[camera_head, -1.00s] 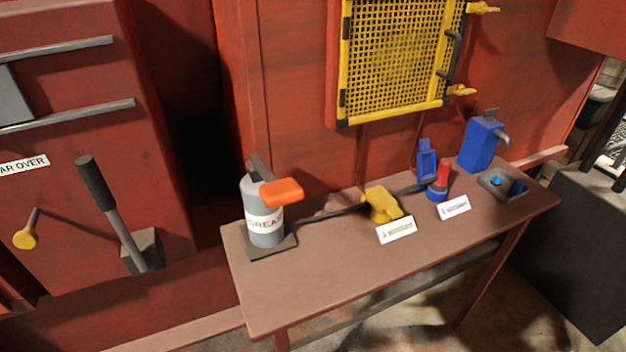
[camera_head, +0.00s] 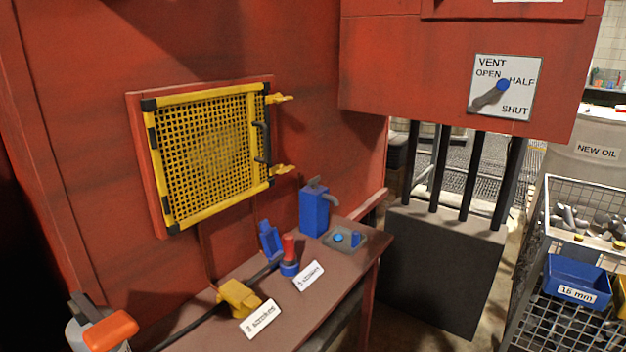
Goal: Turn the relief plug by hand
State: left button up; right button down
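None of the parts in the head view is labelled as the relief plug, so I cannot tell which it is. A red upright part on a blue round base (camera_head: 289,257) stands on the brown bench (camera_head: 318,312), at the end of a black hose. A blue bracket (camera_head: 269,240) stands just left of it. A blue box with a grey spout (camera_head: 314,210) stands at the back right of the bench. A grey tray (camera_head: 329,243) with small blue pieces lies beside it. Neither of my grippers is in view.
A yellow mesh guard (camera_head: 210,155) hangs on the red wall above the bench. A yellow part (camera_head: 239,297) and an orange-topped grease can (camera_head: 108,331) are at the bench's left. A vent dial (camera_head: 503,86) and wire crates (camera_head: 590,205) are at right.

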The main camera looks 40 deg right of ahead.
aim_at(313, 183)
jog(key=u, duration=2.65)
jog(key=k, duration=1.5)
jog(key=z, duration=2.2)
